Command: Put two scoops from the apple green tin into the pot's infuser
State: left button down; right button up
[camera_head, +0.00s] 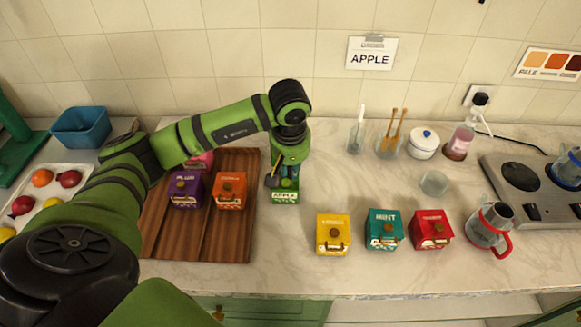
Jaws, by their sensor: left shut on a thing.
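The apple green tin (285,196) stands on the counter just right of the wooden tray, with green showing at its top. My left gripper (287,178) is directly above the tin, pointing down. It is shut on a scoop (271,181), whose dark bowl shows at the gripper's left side; the fingers hide part of the scoop and the tin. The pot (486,232), glass with a red handle and a metal top, stands at the right; I cannot make out the inside of its infuser. My right gripper is not in view.
Yellow (333,234), teal mint (384,229) and red (431,229) tins stand in a front row. Purple (186,189) and orange (229,190) tins stand on the wooden tray (225,247). A small glass cup (434,183) and a stove (523,176) are at the right.

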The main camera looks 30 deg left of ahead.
pick_arm(q)
jog(key=shift+r, duration=0.1)
jog(key=shift+r+p, duration=2.35)
jog(key=shift+r, duration=2.15)
